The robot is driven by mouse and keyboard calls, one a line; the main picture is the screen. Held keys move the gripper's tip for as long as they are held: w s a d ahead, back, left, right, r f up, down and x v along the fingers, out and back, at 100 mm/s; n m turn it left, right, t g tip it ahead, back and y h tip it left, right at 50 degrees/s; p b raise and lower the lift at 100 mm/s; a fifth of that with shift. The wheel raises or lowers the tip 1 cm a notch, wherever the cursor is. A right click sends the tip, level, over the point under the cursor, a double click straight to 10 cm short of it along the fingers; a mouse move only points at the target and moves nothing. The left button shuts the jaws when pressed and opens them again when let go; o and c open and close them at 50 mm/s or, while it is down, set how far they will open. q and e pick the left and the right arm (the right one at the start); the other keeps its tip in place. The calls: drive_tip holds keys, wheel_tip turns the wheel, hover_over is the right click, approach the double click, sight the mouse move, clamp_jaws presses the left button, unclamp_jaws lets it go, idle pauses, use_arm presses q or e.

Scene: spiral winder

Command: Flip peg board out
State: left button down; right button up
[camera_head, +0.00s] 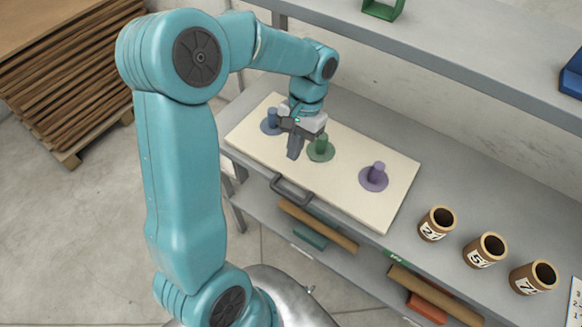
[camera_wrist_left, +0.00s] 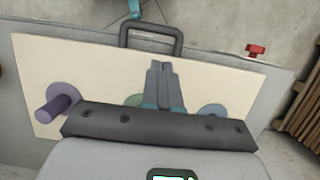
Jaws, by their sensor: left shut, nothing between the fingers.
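The cream peg board (camera_head: 345,197) lies flat on the grey bench. It carries a blue peg (camera_head: 272,118), a green peg (camera_head: 320,146) and a purple peg (camera_head: 377,172), each on a round disc of its colour. A dark handle (camera_head: 290,190) sticks out at its front edge. My left gripper (camera_head: 294,153) is shut and empty above the board, between the blue and green pegs and behind the handle. In the left wrist view the board (camera_wrist_left: 90,70), handle (camera_wrist_left: 150,38) and purple peg (camera_wrist_left: 55,110) show; my gripper hides much of the green peg. My right gripper is not seen.
Several brown numbered cups (camera_head: 437,223) stand on the bench right of the board. A lower shelf (camera_head: 345,255) holds brown and coloured pieces. An upper shelf (camera_head: 450,65) runs behind the board. A wood stack (camera_head: 60,70) stands at left. A red knob (camera_wrist_left: 256,49) shows in the left wrist view.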

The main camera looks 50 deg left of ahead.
use_arm(q)
drive_tip(key=x, duration=0.9)
drive_tip(key=shift+f, duration=0.35)
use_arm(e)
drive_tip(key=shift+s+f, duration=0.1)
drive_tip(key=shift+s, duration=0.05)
use_arm(q)
drive_tip(key=shift+s+d, duration=0.1)
drive_tip(key=shift+s, duration=0.05)
